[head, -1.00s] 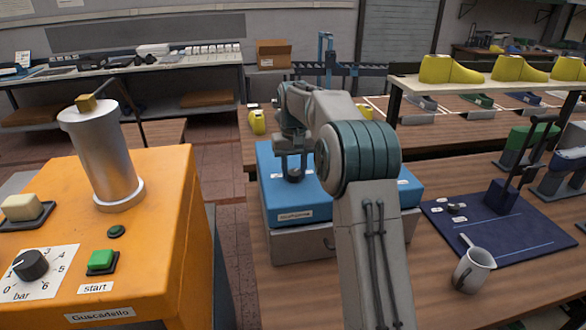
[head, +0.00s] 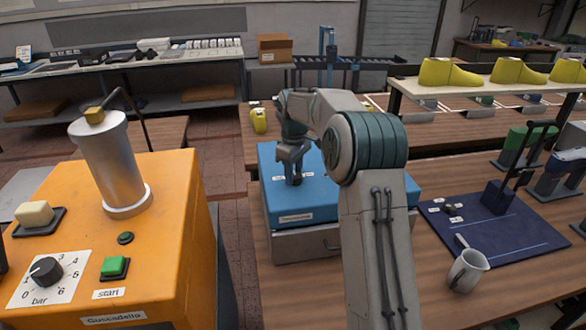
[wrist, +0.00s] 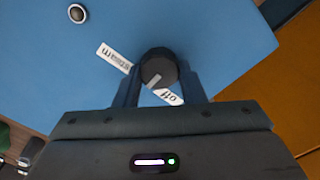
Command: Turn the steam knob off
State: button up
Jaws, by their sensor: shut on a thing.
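The steam knob (wrist: 158,66) is a round black knob on top of the blue box (head: 315,211). My gripper (wrist: 158,80) points down at it and is shut on it, one finger on each side. A short pale mark shows on the knob's edge, on the side near the white "off" label (wrist: 168,97); its exact direction is hard to tell. The white "steam" label (wrist: 114,57) lies on the knob's other side. In the head view my gripper (head: 295,178) mostly hides the knob.
The orange machine (head: 172,235), with a metal cylinder (head: 110,165) and a bar dial (head: 46,271), stands at the left. A white mug (head: 467,270) and a dark blue mat (head: 515,236) are on the table at right. Yellow shoe lasts (head: 447,73) stand on a shelf behind.

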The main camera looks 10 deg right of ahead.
jog(key=n+p, duration=0.1)
jog(key=n, duration=0.3)
jog(key=shift+r+n, duration=0.15)
jog(key=shift+n, duration=0.15)
jog(key=shift+s+a+n+p, duration=0.1)
jog(key=shift+n+p, duration=0.6)
jog(key=shift+n, duration=1.3)
jog(key=o, duration=1)
notch_tip(320, 180, up, 14)
jog(key=shift+f+b, duration=0.15)
jog(key=shift+b, duration=0.35)
